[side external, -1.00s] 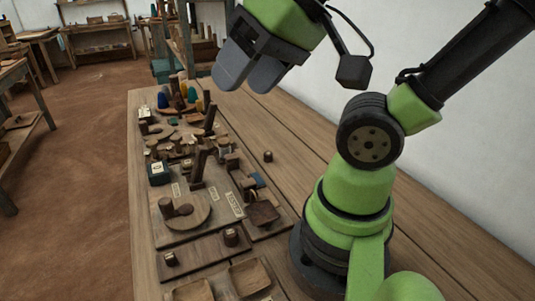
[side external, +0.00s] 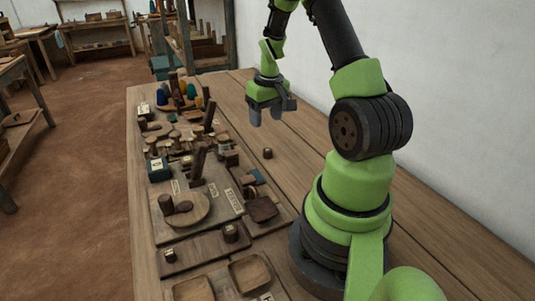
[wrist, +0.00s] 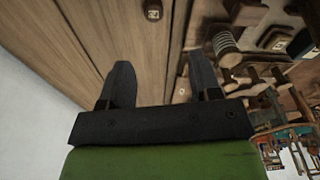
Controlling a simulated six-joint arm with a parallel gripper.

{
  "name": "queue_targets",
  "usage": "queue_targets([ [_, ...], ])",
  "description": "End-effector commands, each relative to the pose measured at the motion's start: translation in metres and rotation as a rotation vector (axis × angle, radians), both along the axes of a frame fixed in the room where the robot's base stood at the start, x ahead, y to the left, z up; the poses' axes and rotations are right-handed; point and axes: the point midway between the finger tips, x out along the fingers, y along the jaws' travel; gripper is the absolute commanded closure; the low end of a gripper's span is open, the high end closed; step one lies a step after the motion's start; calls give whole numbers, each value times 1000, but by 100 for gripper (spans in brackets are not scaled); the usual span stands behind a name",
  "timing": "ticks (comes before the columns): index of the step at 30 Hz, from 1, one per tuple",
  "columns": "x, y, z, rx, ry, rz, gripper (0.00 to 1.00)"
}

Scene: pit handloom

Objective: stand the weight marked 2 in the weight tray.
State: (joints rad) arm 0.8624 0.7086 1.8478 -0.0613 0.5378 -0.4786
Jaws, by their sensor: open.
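A small dark weight (side external: 267,153) stands alone on bare tabletop, right of the loom boards. The wrist view shows a small brown block with a pale mark (wrist: 153,11) at its top edge, likely the same weight; I cannot read its number. A long dark wooden tray (side external: 203,252) at the near left bears two small marked weights, one at its left end (side external: 170,255) and one at its right (side external: 230,233); it looks like the weight tray. My gripper (side external: 266,117) is open and empty, above the table beyond the lone weight. Its spread fingers (wrist: 160,78) show in the wrist view.
Left of the lone weight, a loom board (side external: 225,212) carries upright posts and a round disc (side external: 187,211). Coloured cones (side external: 190,93) stand at the far end. Shallow wooden dishes (side external: 250,274) lie at the near edge. The tabletop right of the boards is mostly clear.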

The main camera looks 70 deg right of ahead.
Motion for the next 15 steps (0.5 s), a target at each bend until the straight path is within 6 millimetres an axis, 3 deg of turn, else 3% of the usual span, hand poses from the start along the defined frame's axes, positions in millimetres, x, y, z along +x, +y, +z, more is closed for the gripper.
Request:
queue_targets([
  [7,0,-4,-37,7,8,-2,42],
  [15,-1,-4,-62,8,7,-3,42],
])
